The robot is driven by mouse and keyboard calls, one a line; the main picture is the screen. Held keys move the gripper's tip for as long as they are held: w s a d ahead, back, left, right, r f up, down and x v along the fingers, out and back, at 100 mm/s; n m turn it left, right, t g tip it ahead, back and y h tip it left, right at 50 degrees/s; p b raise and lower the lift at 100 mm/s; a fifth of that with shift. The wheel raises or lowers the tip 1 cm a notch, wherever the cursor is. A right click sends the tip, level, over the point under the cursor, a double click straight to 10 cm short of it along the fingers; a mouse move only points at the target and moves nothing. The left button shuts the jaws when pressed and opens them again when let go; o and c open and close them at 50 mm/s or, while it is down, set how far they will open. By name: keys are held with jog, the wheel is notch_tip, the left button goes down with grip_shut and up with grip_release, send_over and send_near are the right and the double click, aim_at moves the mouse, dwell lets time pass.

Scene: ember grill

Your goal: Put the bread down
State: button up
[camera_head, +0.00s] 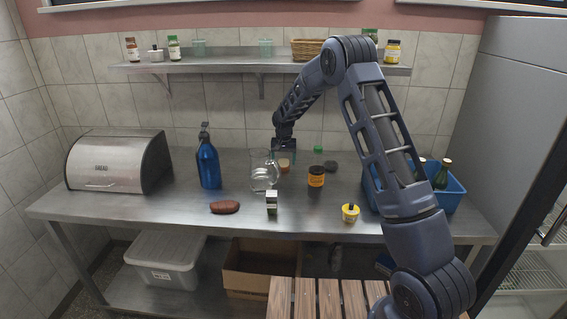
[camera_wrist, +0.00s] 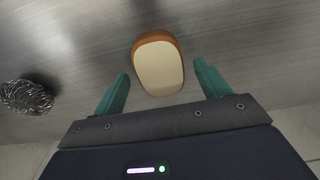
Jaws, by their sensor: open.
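The bread (camera_wrist: 158,66), a piece with a brown crust and a pale cream cut face, rests on the steel counter between my fingers in the wrist view. In the head view the bread (camera_head: 284,166) shows small at the back middle of the counter, below my gripper (camera_head: 284,150). My gripper (camera_wrist: 161,70) is open, with a green finger on each side of the bread. Gaps show between both fingers and the crust, so I see no contact.
A glass jar (camera_head: 264,172) stands just left of the bread. A dark scouring pad (camera_head: 331,166) and an orange-labelled jar (camera_head: 316,177) are to its right. A blue bottle (camera_head: 208,163) and bread box (camera_head: 118,162) stand further left. A blue bin (camera_head: 447,198) is at right.

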aim_at(284, 165)
notch_tip(284, 165, up, 11)
jog(key=s, duration=0.1)
jog(key=shift+s, duration=0.2)
jog(key=shift+d, duration=0.1)
jog(key=s+d+r+t, duration=0.1)
jog(key=s+d+r, duration=0.85)
jog(key=d, duration=0.25)
jog(key=s+d+r, duration=0.9)
jog(key=s+d, duration=0.2)
jog(key=d, duration=0.1)
jog(key=s+d, duration=0.4)
jog(key=s, duration=0.4)
jog(key=s+d+f+t, duration=0.1)
jog(key=s+d, duration=0.3)
jog(key=s, duration=0.5)
jog(key=s+d+t, duration=0.1)
jog(key=s+d, duration=0.2)
jog(key=s, duration=0.6)
jog(key=shift+d+f, duration=0.35)
jog(key=shift+d, duration=0.05)
